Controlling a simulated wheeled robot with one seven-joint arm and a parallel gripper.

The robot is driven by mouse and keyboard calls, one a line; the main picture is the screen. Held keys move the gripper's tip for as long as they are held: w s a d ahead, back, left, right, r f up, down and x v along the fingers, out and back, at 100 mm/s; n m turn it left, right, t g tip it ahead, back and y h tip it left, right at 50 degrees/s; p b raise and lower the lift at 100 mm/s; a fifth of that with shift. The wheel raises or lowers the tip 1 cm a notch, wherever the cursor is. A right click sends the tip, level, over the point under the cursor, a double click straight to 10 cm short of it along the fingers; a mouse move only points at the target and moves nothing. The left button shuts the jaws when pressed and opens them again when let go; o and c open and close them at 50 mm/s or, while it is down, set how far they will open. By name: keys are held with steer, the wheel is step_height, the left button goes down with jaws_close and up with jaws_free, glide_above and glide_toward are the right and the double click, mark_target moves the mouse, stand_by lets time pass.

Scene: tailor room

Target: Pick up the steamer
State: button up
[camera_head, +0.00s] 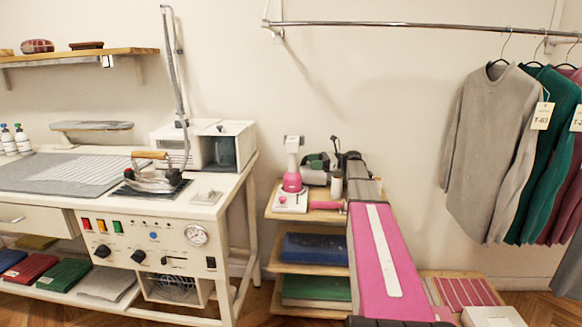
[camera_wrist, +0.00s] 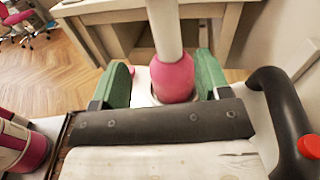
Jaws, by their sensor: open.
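The steamer (camera_head: 292,178) stands upright on the top shelf of the wooden rack, with a white head and neck and a pink lower body. In the wrist view the steamer (camera_wrist: 173,78) shows its pink body and white neck between the two green fingers; its top is cut off by the frame. My gripper (camera_wrist: 162,80) is open, with one finger on each side of the steamer and gaps visible beside the pink body. In the head view my gripper (camera_head: 317,162) is just right of the steamer, partly hidden by my arm.
A pink-handled item (camera_head: 326,205) lies at the shelf's front. A black handle with a red button (camera_wrist: 285,110) is close at right in the wrist view. The ironing table (camera_head: 232,185) stands left of the rack (camera_head: 272,212). Shirts (camera_head: 493,140) hang at right.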

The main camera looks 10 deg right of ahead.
mark_target(289, 172)
steer(key=a, duration=0.3)
steer(key=w+a, duration=0.1)
steer(key=a, duration=0.6)
steer(key=shift+w+a+r, duration=0.25)
steer(key=shift+a, duration=0.15)
jaws_close()
